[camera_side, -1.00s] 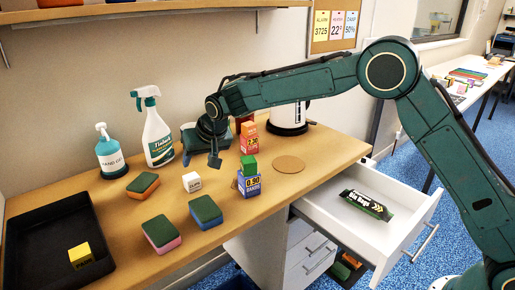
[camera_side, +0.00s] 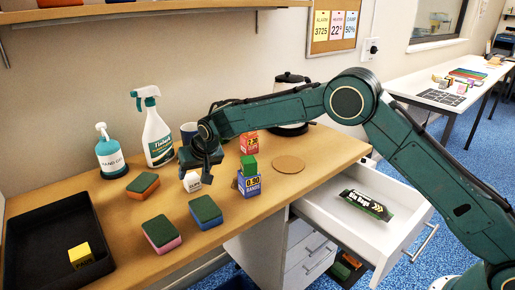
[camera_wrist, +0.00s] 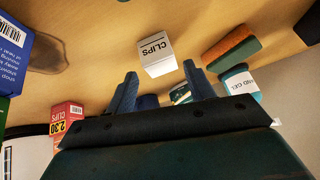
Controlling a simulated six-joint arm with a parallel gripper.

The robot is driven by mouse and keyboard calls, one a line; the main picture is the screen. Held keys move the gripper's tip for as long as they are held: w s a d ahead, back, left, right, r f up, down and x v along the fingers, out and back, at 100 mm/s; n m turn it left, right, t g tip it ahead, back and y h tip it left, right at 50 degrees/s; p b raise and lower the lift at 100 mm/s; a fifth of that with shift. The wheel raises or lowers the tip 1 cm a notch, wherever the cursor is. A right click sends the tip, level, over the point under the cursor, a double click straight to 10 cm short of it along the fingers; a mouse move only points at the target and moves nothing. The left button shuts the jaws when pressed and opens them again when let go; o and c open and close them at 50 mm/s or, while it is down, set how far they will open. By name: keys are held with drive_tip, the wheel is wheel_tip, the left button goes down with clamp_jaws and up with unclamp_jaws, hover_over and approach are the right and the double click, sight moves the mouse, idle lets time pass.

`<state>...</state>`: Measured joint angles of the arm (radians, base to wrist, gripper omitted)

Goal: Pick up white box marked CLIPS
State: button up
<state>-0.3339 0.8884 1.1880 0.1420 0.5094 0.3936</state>
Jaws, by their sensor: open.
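The white box marked CLIPS (camera_side: 192,182) stands on the wooden desk, between the orange-and-green sponge and the blue box with a green block on it. In the wrist view the white box (camera_wrist: 157,54) shows its CLIPS label upside down, beyond the fingertips and roughly between their lines. My gripper (camera_side: 206,177) is above and close beside the box in the side view, partly overlapping it. In the wrist view my gripper (camera_wrist: 160,75) has its two fingers spread apart with nothing between them.
Sponges (camera_side: 161,231) lie in front, a blue 0.90 box (camera_side: 249,185) and red 2.30 box (camera_side: 249,142) stand right. A spray bottle (camera_side: 157,135) and hand gel (camera_side: 110,155) stand behind. A black tray (camera_side: 30,225) is left, an open drawer (camera_side: 400,240) right.

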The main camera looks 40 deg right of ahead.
sight(192, 177)
drive_tip(key=shift+x, duration=2.15)
drive_tip(key=shift+s, duration=0.1)
drive_tip(key=c, duration=0.8)
